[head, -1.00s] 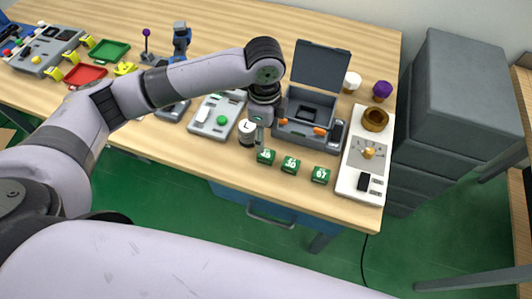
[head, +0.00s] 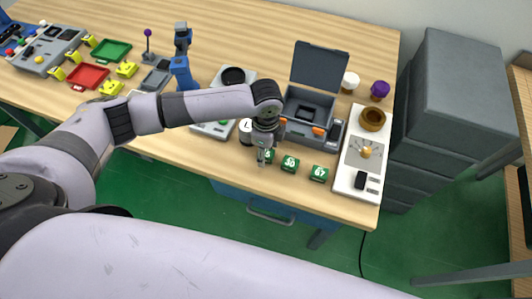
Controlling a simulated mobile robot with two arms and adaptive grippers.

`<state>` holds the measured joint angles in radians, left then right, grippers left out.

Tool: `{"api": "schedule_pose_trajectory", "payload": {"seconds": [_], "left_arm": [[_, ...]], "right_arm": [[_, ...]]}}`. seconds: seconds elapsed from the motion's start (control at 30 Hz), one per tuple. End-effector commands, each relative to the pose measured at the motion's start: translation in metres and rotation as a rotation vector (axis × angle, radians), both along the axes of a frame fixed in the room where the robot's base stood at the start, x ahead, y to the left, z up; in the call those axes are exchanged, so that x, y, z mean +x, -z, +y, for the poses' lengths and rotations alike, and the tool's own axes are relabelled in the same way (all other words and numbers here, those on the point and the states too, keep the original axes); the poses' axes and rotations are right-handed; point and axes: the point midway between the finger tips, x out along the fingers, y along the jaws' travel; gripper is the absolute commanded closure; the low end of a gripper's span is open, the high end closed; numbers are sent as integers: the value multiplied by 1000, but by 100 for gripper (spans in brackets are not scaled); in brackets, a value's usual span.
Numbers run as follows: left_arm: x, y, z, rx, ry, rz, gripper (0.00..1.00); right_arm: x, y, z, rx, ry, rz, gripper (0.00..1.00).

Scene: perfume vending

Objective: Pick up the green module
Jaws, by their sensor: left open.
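Three small green modules with white markings stand in a row near the table's front edge. The left green module (head: 269,157) is partly hidden behind my left gripper. The middle green module (head: 290,164) and the right green module (head: 319,173), marked 67, show fully. My left gripper (head: 262,161) points down at the left module, overlapping its left side in the picture. It is open; whether its fingers touch the module cannot be told. My right gripper is not in view.
A grey box with a raised lid (head: 318,66) stands behind the modules. A white panel (head: 349,184) with a knob lies to the right.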

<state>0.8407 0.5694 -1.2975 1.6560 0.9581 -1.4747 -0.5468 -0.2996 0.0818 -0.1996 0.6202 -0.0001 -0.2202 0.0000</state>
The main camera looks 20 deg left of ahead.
Motion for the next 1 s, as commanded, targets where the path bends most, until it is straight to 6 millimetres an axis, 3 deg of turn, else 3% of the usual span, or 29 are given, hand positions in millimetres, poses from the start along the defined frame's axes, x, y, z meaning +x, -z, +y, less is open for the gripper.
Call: {"api": "schedule_pose_trajectory", "payload": {"seconds": [0.77, 1.0], "left_arm": [[0, -1, 0, 0, 0, -1, 97], [0, -1, 0, 0, 0, -1, 98]], "right_arm": [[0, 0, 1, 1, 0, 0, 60], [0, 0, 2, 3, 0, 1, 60]]}}
